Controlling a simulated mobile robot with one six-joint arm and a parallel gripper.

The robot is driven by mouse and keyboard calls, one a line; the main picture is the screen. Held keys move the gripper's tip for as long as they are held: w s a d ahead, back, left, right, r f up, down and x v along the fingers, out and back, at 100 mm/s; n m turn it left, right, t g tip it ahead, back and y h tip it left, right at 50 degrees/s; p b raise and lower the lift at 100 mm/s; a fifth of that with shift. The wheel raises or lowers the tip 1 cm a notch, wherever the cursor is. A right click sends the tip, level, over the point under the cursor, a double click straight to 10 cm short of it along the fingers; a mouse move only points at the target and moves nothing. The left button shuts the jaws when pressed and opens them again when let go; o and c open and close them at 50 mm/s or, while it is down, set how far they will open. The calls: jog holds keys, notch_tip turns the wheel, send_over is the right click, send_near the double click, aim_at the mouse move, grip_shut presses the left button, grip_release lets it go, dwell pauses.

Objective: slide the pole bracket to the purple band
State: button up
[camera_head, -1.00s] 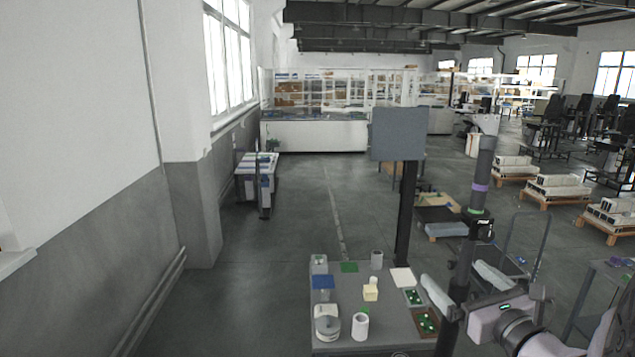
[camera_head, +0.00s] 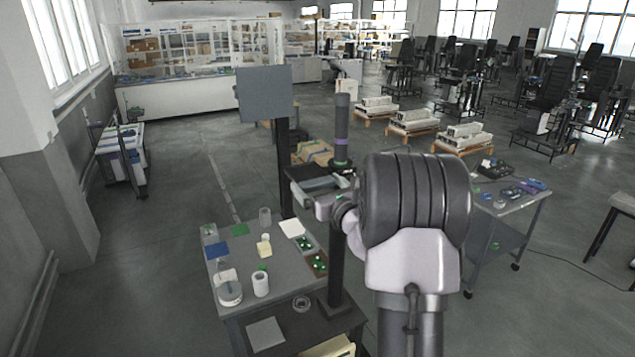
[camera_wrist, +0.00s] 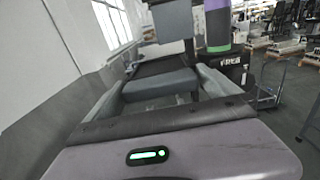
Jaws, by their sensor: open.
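The dark upright pole (camera_head: 342,108) carries a purple band (camera_head: 341,142), which also shows at the top of the wrist view (camera_wrist: 217,20). A thin green ring (camera_head: 342,161) lies just below the band. The black pole bracket (camera_wrist: 232,72) sits around the pole below the green ring, lower than the purple band; in the head view my gripper and arm partly hide it. My gripper (camera_head: 310,186) is open beside the bracket. In the wrist view a dark grey block (camera_wrist: 160,84), seemingly part of the bracket, lies between my spread fingers; contact cannot be told.
A grey panel on a black post (camera_head: 265,95) stands left of the pole. A work table (camera_head: 222,262) with small parts and cups is below left. A cart (camera_head: 515,205) with parts stands at the right.

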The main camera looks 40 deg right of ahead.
jog(key=shift+r, duration=0.1)
jog(key=c, duration=1.8)
notch_tip(320, 180, up, 7)
jog(key=p, duration=0.3)
jog(key=shift+r, duration=0.2)
jog(key=shift+f, duration=0.15)
jog(key=o, duration=1.8)
jog(key=shift+f, duration=0.1)
jog(key=b+v, duration=0.4)
jog(key=v, duration=1.3)
jog(key=shift+s, duration=0.2)
